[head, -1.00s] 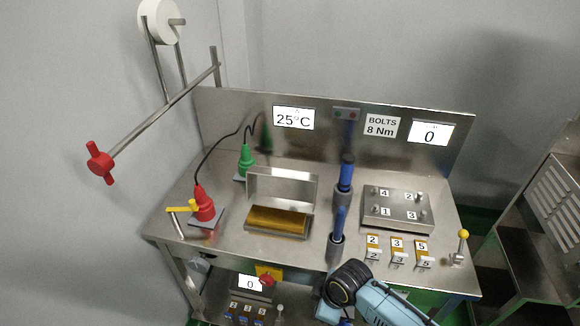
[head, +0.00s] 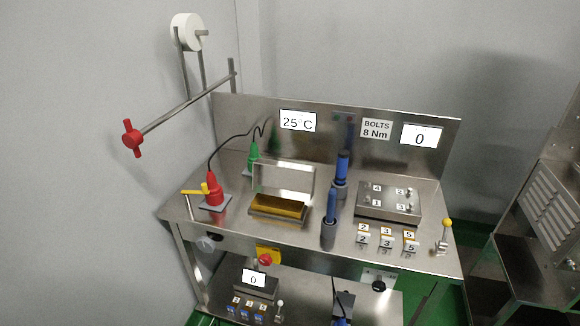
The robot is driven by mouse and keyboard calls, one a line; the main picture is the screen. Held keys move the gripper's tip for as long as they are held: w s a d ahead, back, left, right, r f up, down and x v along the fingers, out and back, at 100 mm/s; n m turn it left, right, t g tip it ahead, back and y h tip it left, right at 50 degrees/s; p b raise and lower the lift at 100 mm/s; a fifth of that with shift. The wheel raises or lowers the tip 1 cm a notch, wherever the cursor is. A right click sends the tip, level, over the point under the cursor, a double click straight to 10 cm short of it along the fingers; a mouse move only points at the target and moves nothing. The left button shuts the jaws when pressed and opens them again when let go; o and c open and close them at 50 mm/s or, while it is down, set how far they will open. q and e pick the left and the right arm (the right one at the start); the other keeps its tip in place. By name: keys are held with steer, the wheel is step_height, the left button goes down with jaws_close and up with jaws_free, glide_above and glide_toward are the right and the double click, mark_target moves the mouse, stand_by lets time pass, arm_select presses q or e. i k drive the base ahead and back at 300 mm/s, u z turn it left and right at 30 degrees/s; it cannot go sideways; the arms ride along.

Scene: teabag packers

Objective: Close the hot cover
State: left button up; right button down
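The hot cover (head: 285,180) is a raised metal frame-like lid. It stands upright, tilted back, behind a gold-coloured plate (head: 278,207) on the steel workbench. The cover is open and the gold plate is exposed. A display above it (head: 298,121) reads 25°C. Neither of my grippers is in view, so their state and their distance from the cover cannot be seen.
The red tool (head: 213,190) and green tool (head: 254,158) stand left of the cover. Two blue-handled tools (head: 331,208) stand upright to its right. A numbered bolt plate (head: 389,203) lies further right. A lower shelf (head: 385,311) holds a counter box.

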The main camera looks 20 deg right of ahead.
mark_target(278, 175)
steer(key=u, duration=0.9)
steer(key=i, duration=0.6)
steer(key=z, duration=0.95)
